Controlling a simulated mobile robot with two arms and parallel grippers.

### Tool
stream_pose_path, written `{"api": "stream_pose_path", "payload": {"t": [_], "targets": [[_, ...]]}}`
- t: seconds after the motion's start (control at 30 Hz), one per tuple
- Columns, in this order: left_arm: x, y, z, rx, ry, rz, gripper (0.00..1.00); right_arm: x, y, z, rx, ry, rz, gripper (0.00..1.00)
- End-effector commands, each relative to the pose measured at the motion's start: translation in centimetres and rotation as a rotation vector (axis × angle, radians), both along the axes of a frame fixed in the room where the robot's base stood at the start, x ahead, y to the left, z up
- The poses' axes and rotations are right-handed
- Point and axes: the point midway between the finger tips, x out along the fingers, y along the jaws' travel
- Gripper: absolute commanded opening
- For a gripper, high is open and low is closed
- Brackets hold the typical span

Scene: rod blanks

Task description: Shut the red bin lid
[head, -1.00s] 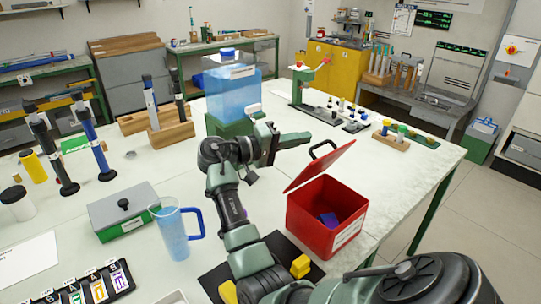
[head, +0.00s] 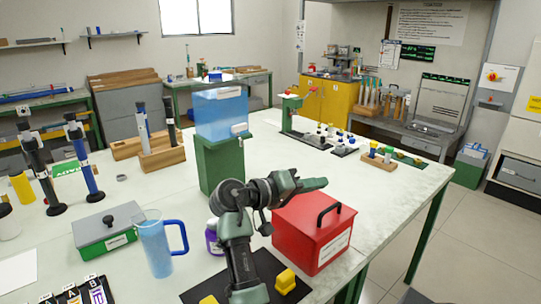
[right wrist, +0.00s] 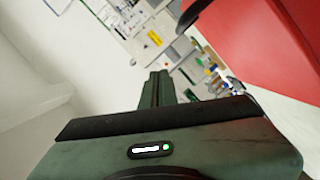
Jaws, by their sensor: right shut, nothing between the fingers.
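The red bin (head: 300,243) stands at the table's front right edge. Its red lid (head: 300,212) lies down flat over the opening, with the black handle (head: 328,213) on top, so the inside is hidden. My right gripper (head: 322,183) is shut and empty, just above and behind the lid's far left side; I cannot tell whether it touches. In the right wrist view the shut fingers (right wrist: 156,86) show at the middle, and a large red surface of the bin (right wrist: 265,45) fills the upper right. My left gripper is out of view.
A blue water tank (head: 220,112) on a green stand (head: 218,165) is behind my arm. A blue jug (head: 154,245), a purple-labelled container (head: 213,237) and yellow blocks (head: 285,280) on a black mat are near. The table right of the bin is clear.

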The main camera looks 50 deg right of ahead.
Motion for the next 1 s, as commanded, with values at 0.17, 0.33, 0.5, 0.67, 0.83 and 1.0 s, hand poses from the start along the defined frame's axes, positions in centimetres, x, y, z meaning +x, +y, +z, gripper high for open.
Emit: {"api": "stream_pose_path", "payload": {"t": [0.17,0.33,0.5,0.67,0.83,1.0], "targets": [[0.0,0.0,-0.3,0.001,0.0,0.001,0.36,-0.4,0.0,-0.6,0.0,0.0,0.0,0.0],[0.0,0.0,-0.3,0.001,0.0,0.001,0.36,-0.6,0.1,-0.9,0.0,0.0,0.0,0.0],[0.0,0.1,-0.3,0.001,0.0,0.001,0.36,-0.6,0.1,-0.9,0.0,0.0,0.0,0.0],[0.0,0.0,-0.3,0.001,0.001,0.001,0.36,-0.6,0.1,-0.9,0.0,0.0,0.0,0.0],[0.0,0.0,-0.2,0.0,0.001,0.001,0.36,-0.6,0.0,-0.6,0.0,0.0,0.0,0.0],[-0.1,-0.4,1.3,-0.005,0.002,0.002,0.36,-0.5,-1.1,1.3,-0.001,-0.002,0.0,0.0]]}}
